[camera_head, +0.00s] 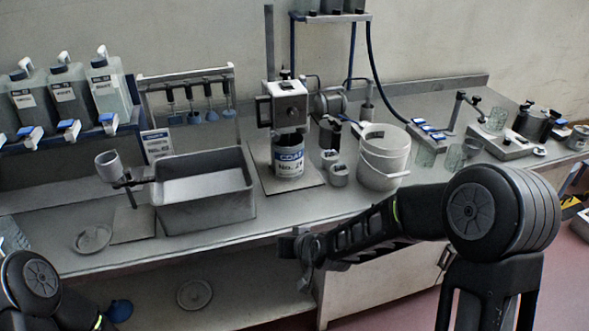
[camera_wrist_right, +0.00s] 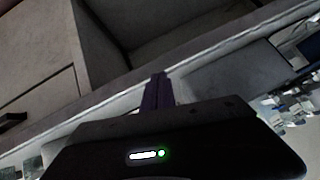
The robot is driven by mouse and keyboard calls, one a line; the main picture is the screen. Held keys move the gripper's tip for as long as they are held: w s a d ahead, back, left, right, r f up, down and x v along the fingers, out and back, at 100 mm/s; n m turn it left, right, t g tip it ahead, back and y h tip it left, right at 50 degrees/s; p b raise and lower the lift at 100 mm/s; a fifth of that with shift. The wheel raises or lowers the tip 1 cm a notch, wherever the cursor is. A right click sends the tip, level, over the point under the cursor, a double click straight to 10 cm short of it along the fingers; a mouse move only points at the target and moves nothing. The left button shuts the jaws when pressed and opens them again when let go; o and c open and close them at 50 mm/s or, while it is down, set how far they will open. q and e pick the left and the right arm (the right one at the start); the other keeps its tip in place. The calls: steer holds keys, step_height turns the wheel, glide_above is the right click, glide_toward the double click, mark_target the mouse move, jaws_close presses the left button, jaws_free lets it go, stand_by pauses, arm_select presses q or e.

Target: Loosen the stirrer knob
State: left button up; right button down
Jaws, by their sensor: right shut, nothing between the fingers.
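The stirrer (camera_head: 289,104) is a grey box head on a tall post at the back of the bench. A small dark knob-like part (camera_head: 286,75) sits on its top; I cannot tell for sure that it is the stirrer knob. A can with a blue and white label (camera_head: 288,162) stands under the head. My right gripper (camera_head: 303,262) is in front of the bench edge, lower than the stirrer and well apart from it. Its fingers (camera_wrist_right: 158,90) are together and empty in the right wrist view. My left gripper is out of view; only part of that arm shows at the lower left.
A grey basin (camera_head: 205,213) stands left of the stirrer, with a cup on a stand (camera_head: 108,165) beside it. A white bucket (camera_head: 384,158) and small metal pots (camera_head: 339,175) stand to the right. The bench front strip is mostly clear.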

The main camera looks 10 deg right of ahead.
steer(key=s+a+f+g, duration=0.2)
steer(key=s+f+g, duration=0.2)
steer(key=s+f, duration=0.8)
steer(key=s+a+f+m+g+y, duration=0.1)
steer(key=s+a+f+g, duration=0.2)
steer(key=s+f, duration=0.9)
steer(key=s+g, duration=0.1)
steer(key=s, duration=0.6)
steer(key=shift+g+y, duration=0.3)
